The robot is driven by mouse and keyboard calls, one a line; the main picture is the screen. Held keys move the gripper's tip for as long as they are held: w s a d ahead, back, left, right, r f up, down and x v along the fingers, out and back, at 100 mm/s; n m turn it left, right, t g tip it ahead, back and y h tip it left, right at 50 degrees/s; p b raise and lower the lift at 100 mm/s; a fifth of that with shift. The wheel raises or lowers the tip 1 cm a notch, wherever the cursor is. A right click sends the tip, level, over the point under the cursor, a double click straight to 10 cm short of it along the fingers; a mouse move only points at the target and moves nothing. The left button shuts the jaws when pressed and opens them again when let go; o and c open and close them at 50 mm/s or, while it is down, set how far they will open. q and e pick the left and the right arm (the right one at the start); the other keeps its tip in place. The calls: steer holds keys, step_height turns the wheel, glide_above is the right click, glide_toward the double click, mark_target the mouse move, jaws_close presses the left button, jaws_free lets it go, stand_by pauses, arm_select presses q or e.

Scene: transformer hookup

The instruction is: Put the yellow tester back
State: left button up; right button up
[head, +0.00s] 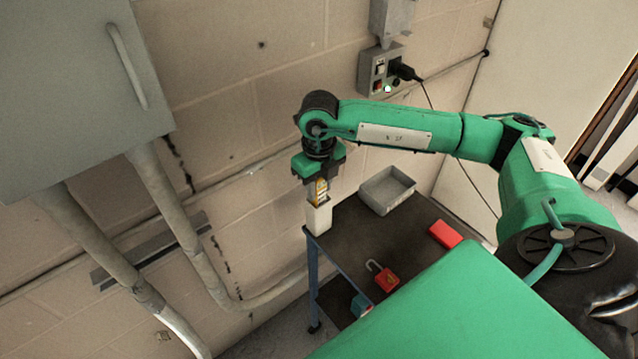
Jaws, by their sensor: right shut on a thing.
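The yellow tester (320,191) shows as a narrow yellow and dark strip below my right gripper (319,179). My right gripper points down and is shut on the tester. Directly beneath is a pale, upright box-like holder (318,217) at the cart's left back corner. The tester's lower end meets the holder's top in the picture; I cannot tell how far inside it is. The fingers and the upper part of the tester are mostly hidden. My left gripper is not in view.
The dark-topped cart (345,236) carries a grey open bin (387,190), a red padlock (383,276) with its shackle open and a red block (445,234). A socket box with a plugged-in black cable (404,72) is on the wall. A grey cabinet (70,80) with conduits hangs left.

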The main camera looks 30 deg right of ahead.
steer(key=shift+f, duration=0.1)
steer(key=o, duration=1)
step_height(320, 180, up, 12)
steer(key=shift+r+b, duration=0.15)
steer(key=shift+b, duration=1.05)
